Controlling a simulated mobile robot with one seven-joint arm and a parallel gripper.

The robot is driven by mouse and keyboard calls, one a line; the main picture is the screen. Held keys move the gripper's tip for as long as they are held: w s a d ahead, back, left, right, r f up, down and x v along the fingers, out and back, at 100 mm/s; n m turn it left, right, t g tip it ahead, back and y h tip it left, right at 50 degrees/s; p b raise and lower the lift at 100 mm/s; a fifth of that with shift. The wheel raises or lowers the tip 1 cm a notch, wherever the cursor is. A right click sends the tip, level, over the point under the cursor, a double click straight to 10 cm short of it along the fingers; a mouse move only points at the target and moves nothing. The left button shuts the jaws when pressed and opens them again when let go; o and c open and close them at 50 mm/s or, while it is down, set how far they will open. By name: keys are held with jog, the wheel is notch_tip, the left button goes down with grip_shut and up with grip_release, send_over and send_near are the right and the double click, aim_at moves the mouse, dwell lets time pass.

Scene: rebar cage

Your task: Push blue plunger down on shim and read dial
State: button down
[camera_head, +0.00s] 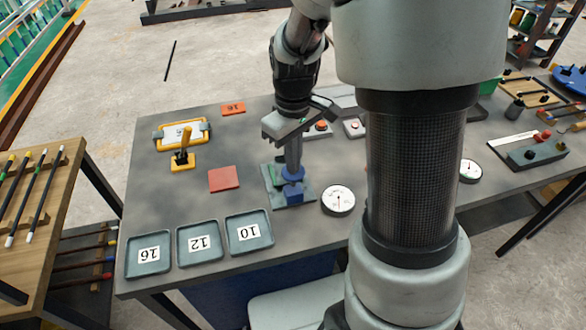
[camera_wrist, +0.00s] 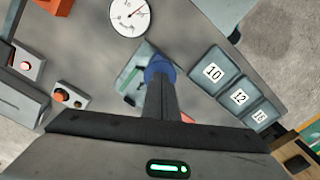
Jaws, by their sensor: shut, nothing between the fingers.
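The blue plunger (camera_head: 293,173) stands on a grey-green gauge base (camera_head: 300,199) near the table's middle front. My gripper (camera_head: 292,163) is shut and points down, its tips at the top of the plunger; contact cannot be told for sure. In the wrist view my closed fingers (camera_wrist: 159,88) overlap the blue plunger (camera_wrist: 158,66) and hide part of it. The white round dial (camera_head: 338,200) lies right of the base; in the wrist view the dial (camera_wrist: 130,15) shows a needle toward its upper right, its figures too small to read. I cannot make out a shim under the plunger.
Trays labelled 16 (camera_head: 148,255), 12 (camera_head: 200,243) and 10 (camera_head: 249,232) line the front left edge. A red square plate (camera_head: 223,179) and a yellow-handled tool (camera_head: 183,158) lie left. Button boxes (camera_head: 317,129) stand behind. My arm hides the table's right-middle part.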

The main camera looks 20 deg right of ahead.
dwell(0.5)
notch_tip(320, 180, up, 7)
jog(key=p, duration=0.5)
dwell(0.6)
jog(key=s+r+m+t, duration=0.5)
jog(key=s+r+m, duration=0.1)
jog(key=s+r, duration=0.8)
jog(key=shift+s+a+r+t, duration=0.15)
jog(key=shift+s+r+t, duration=0.2)
jog(key=shift+r, duration=0.3)
